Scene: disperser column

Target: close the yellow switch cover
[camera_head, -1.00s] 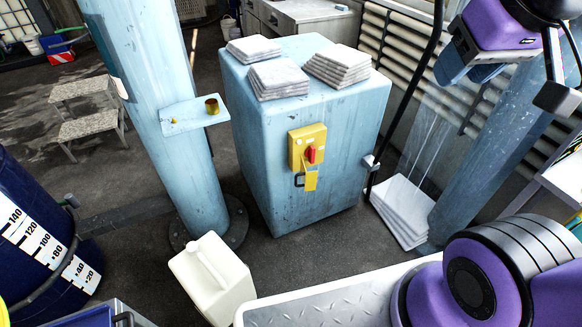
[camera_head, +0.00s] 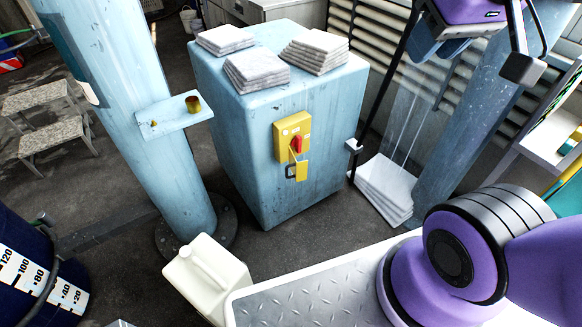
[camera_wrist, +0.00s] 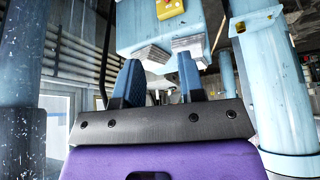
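A yellow switch box (camera_head: 292,137) is fixed to the front of a light-blue cabinet (camera_head: 320,170). A red knob (camera_head: 297,144) shows uncovered on its face. A small yellow plate (camera_head: 301,171) hangs below the knob beside a black loop; it looks like the cover, hanging open, but I cannot be sure. The switch box also shows at the top of the wrist view (camera_wrist: 168,9). My gripper (camera_head: 442,50) is raised at the upper right, well apart from the switch. In the wrist view its two blue fingers (camera_wrist: 160,65) stand apart with nothing between them.
Stacks of pale slabs (camera_head: 257,72) lie on the cabinet. A blue column with a small shelf (camera_head: 175,117) stands left, another column (camera_head: 475,110) right. A white jerrycan (camera_head: 207,279) stands in front. Slabs (camera_head: 383,190) and a black pole flank the cabinet's right side.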

